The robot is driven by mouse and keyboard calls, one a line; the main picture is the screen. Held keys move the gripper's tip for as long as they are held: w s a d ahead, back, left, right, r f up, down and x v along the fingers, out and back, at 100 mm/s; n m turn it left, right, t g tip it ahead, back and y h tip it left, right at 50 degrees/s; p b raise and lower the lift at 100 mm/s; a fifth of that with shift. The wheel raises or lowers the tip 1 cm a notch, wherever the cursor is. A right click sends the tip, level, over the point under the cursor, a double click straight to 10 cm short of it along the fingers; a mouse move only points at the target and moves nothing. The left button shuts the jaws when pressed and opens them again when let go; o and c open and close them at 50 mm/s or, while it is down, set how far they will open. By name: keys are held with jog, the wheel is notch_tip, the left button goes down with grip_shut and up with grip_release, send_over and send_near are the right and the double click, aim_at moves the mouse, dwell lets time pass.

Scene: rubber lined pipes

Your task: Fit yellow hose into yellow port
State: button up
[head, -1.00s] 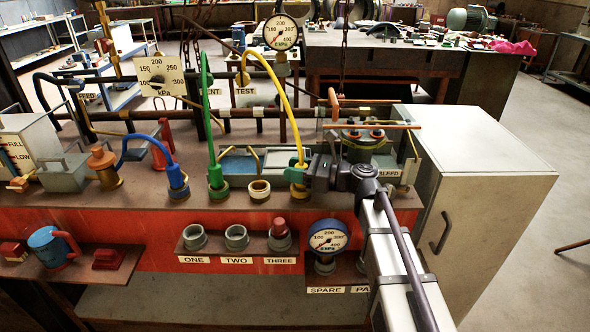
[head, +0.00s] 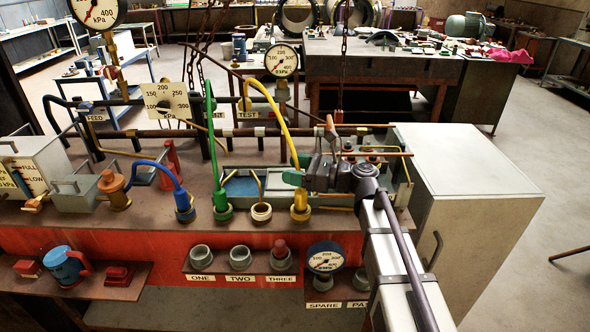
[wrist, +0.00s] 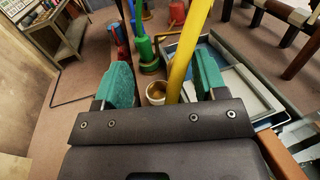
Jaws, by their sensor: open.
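The yellow hose (head: 273,93) arches down from the TEST area toward my gripper (head: 294,168). My gripper is open, its green fingers apart on either side of the hose. Just below the gripper, a yellow cuff (head: 300,199) stands upright in the yellow port (head: 301,213) on the bench. The gripper hides the stretch of hose directly above the cuff. How deep the cuff sits cannot be told.
An empty cream port (head: 261,212) stands left of the yellow one. Further left are the green hose (head: 213,140) in its port and the blue hose (head: 160,168) in its own. A pipe rail (head: 200,132) runs behind. A grey cabinet (head: 465,185) stands right.

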notch_tip(320, 180, up, 2)
jog(key=shift+r+p, duration=0.1)
jog(key=shift+p, duration=0.25)
jog(key=s+d+n+g+h+p, duration=0.4)
jog(key=s+d+n+h+p, duration=1.2)
jog(key=s+d+n+h, duration=0.3)
notch_tip(320, 180, down, 7)
jog(key=d+n+y+b, duration=0.1)
jog(key=b, duration=0.4)
jog(key=shift+w+b, duration=0.15)
jog(key=shift+b, duration=0.25)
